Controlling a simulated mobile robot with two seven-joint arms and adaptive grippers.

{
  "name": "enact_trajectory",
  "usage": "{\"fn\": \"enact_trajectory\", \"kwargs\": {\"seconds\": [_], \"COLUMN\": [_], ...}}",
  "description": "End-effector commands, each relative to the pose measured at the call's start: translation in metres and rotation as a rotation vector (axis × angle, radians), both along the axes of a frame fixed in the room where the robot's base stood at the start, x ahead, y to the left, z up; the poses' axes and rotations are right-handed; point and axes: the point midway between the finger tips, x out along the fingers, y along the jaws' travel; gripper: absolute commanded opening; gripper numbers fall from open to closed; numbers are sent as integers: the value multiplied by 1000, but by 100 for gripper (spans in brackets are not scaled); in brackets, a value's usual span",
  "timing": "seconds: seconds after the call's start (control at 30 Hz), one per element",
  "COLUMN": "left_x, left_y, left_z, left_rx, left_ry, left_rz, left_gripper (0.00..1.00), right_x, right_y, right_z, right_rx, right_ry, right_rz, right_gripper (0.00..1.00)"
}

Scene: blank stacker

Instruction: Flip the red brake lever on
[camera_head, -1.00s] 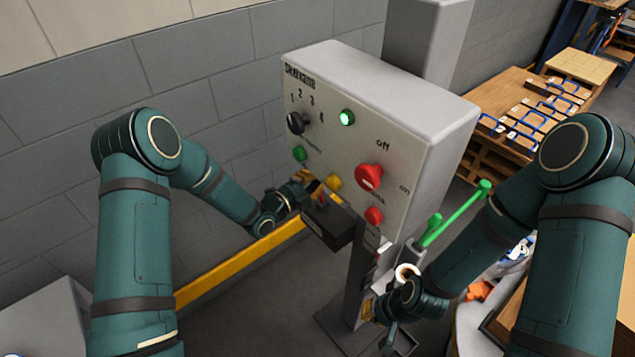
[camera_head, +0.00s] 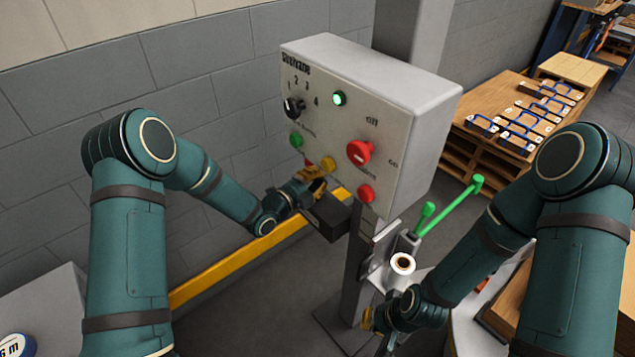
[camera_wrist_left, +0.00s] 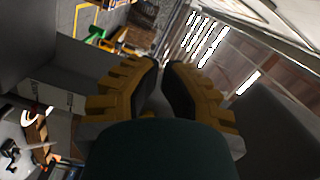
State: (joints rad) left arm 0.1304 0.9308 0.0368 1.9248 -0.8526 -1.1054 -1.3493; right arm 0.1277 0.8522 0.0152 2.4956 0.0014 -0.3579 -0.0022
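A red knob (camera_head: 359,152), with "Off" above it and "on" to its right, sits on the front of the grey control box (camera_head: 420,120); I take it to be the brake lever. My left gripper (camera_head: 316,176) is low and left of the knob, by the lower panel edge and above a dark box (camera_head: 330,216). In the left wrist view its yellow fingers (camera_wrist_left: 163,75) stand apart with a narrow gap and nothing seen between them. My right gripper (camera_head: 372,322) is low by the post, partly hidden by its wrist; its finger opening is unclear.
The panel also carries a black selector (camera_head: 293,107), a lit green lamp (camera_head: 339,98), a green button (camera_head: 296,140), a yellow button (camera_head: 328,163) and a lower red button (camera_head: 365,193). Green-handled levers (camera_head: 450,205) rise right of the post. A yellow rail (camera_head: 225,268) runs along the wall.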

Motion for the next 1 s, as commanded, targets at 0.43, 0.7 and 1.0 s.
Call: {"fn": "enact_trajectory", "kwargs": {"seconds": [0.43, 0.7, 1.0], "left_x": [-62, -68, -68], "left_y": [56, 60, 60], "left_z": [3, 3, 3], "left_rx": [2, 1, 2], "left_ry": [2, 2, 2], "left_rz": [6, 4, 5], "left_gripper": [0, 0, 0], "right_x": [-1, -1, -1], "right_y": [0, 0, 0], "right_z": [10, 10, 10], "right_rx": [1, 1, 1], "right_ry": [2, 3, 3], "right_rz": [1, 1, 1], "right_gripper": [0, 0, 0]}}
